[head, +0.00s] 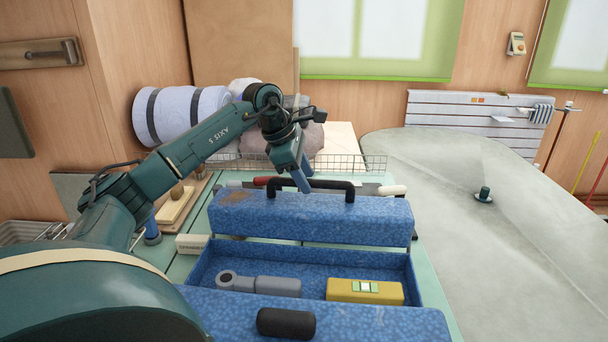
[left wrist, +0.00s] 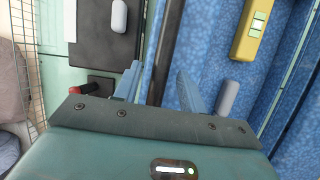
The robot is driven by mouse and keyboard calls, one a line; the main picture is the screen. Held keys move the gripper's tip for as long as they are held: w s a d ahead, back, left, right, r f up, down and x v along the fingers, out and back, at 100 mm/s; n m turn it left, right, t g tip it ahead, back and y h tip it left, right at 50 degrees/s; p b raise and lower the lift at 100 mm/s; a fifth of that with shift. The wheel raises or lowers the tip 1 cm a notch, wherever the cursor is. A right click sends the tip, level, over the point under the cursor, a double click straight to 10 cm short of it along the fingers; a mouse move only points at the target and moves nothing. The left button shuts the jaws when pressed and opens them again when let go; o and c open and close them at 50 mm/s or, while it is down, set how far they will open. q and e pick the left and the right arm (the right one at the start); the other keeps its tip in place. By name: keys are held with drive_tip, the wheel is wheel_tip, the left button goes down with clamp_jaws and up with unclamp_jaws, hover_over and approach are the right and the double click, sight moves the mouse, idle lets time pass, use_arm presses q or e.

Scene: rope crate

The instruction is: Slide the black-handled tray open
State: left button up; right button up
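A blue speckled toolbox stands on the green bench. Its raised rear section (head: 310,218) carries a black arched handle (head: 330,184). A blue tray (head: 310,249) in front holds a yellow level (head: 340,290) and a grey tool (head: 265,286); the level also shows in the left wrist view (left wrist: 246,42). A black cylindrical grip (head: 286,323) sits on the front blue part. My left gripper (head: 304,181) is at the arched handle, fingers pointing down. In the left wrist view its fingers (left wrist: 158,72) are spread, with a dark strip between them. I cannot tell whether they touch the handle.
A wire basket (head: 345,163) stands behind the toolbox. A wooden block (head: 176,206) and a white box (head: 192,244) lie left of it. A large grey round surface (head: 520,240) lies to the right. Rolled padding (head: 180,115) stands at the back left.

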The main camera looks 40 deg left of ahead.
use_arm(q)
drive_tip(key=v, duration=1.3)
drive_tip(key=shift+s, duration=0.15)
idle(0.4)
